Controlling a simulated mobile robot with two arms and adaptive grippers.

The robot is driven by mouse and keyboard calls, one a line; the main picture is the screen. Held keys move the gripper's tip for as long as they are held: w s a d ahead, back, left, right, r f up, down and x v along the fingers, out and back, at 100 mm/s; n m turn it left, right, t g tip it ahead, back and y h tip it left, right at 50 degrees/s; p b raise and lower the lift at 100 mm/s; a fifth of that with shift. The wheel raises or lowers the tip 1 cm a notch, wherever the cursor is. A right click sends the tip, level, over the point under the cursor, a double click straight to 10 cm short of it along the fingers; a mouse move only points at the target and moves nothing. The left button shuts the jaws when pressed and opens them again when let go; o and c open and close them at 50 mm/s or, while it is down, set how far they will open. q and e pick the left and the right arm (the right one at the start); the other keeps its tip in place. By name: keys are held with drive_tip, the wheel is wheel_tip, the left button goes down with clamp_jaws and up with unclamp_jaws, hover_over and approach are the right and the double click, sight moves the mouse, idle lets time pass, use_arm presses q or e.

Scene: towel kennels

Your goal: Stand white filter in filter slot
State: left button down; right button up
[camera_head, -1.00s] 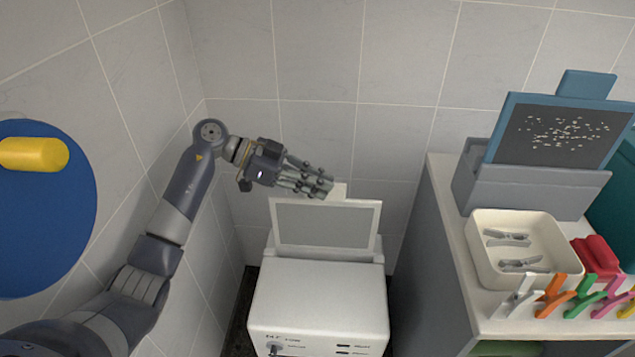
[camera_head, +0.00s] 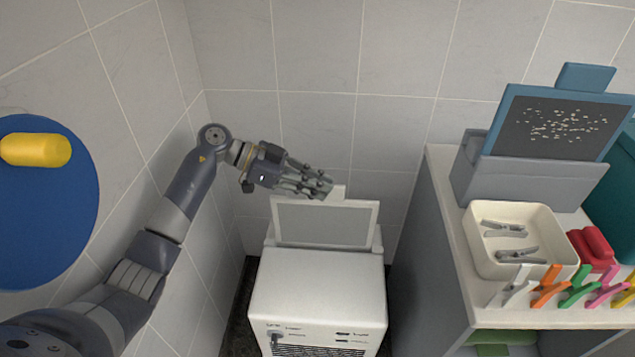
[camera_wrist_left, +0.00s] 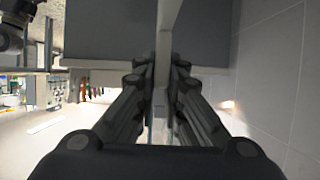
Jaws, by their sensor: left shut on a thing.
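The white filter (camera_head: 325,223) is a white frame with a grey mesh panel and a tab on top. It stands nearly upright at the back of the white machine (camera_head: 318,290). My left gripper (camera_head: 328,190) is shut on its top tab. In the left wrist view the filter's pale edge (camera_wrist_left: 170,18) runs between the fingers (camera_wrist_left: 162,75). The filter's lower edge meets a raised ledge (camera_head: 262,246) at the machine's back; the filter hides the slot, so I cannot tell how deep it sits. My right gripper is not in view.
On the right counter (camera_head: 436,190), a blue filter (camera_head: 550,130) leans in a grey holder (camera_head: 520,185). A cream tray (camera_head: 487,262) holds clippers, with coloured clips in front. A blue disc (camera_head: 45,225) with a yellow roll is at left. Tiled walls stand close behind.

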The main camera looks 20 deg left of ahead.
use_arm(q)
drive_tip(key=shift+f, duration=1.15)
